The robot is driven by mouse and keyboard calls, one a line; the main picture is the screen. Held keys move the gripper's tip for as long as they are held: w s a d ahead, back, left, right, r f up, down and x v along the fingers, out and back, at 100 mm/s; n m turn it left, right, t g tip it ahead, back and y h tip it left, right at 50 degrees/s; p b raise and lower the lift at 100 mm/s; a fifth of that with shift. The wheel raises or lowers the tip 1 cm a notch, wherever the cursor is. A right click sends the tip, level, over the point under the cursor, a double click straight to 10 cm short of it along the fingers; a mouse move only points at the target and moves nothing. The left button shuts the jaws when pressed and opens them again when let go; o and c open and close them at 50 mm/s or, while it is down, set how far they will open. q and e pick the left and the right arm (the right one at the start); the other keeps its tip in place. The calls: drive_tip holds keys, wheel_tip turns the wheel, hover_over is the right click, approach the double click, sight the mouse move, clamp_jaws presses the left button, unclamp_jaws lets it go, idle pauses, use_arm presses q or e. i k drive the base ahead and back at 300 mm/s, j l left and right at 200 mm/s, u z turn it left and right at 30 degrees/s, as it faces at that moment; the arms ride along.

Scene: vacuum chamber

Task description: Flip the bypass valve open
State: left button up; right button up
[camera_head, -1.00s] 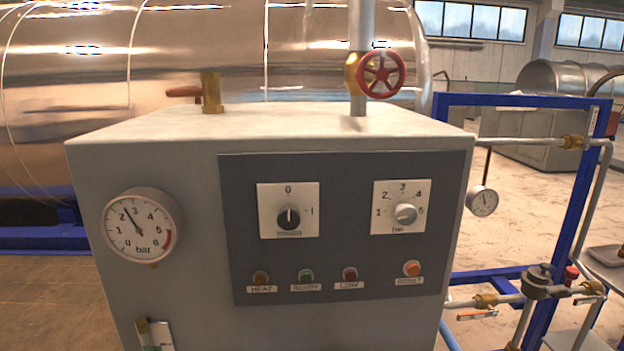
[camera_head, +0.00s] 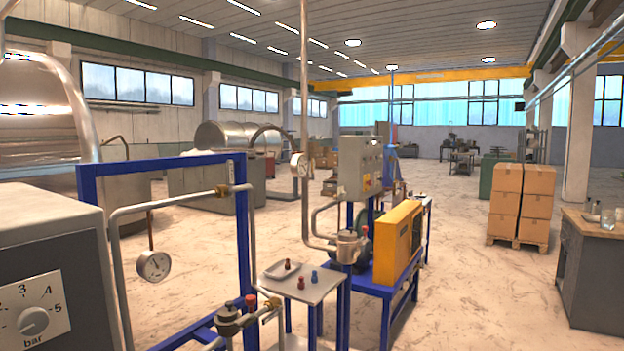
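Neither of my grippers is in view. A blue frame (camera_head: 243,245) with grey piping stands at the lower left, just right of the control box. A brass fitting (camera_head: 222,190) sits high on its pipe. Low on the frame is a grey round-bodied fitting (camera_head: 229,318), with a second brass fitting (camera_head: 272,303) to its right. I cannot tell which of these, if any, is the bypass valve. The lowest piping is cut off by the bottom edge.
The grey control box (camera_head: 50,230) with a bar dial (camera_head: 33,320) is at the left edge. A gauge (camera_head: 154,265) hangs beside it. A small table (camera_head: 325,283), a yellow-sided unit (camera_head: 398,243) and stacked boxes (camera_head: 521,203) stand farther right. Open floor lies between.

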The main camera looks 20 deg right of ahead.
sight(229, 162)
drive_tip(key=z, duration=0.2)
drive_tip(key=i+l, duration=0.35)
drive_tip(key=i+l+u, duration=0.1)
drive_tip(key=i+l, duration=0.25)
drive_tip(key=i+l+u, duration=0.1)
drive_tip(key=i+l, duration=0.55)
drive_tip(key=l, duration=0.2)
drive_tip(key=i+l+u, duration=0.1)
drive_tip(key=i+l, duration=0.55)
drive_tip(key=l, duration=0.2)
drive_tip(key=i+l+u, duration=0.15)
drive_tip(key=i+l, duration=0.45)
drive_tip(key=l, duration=0.3)
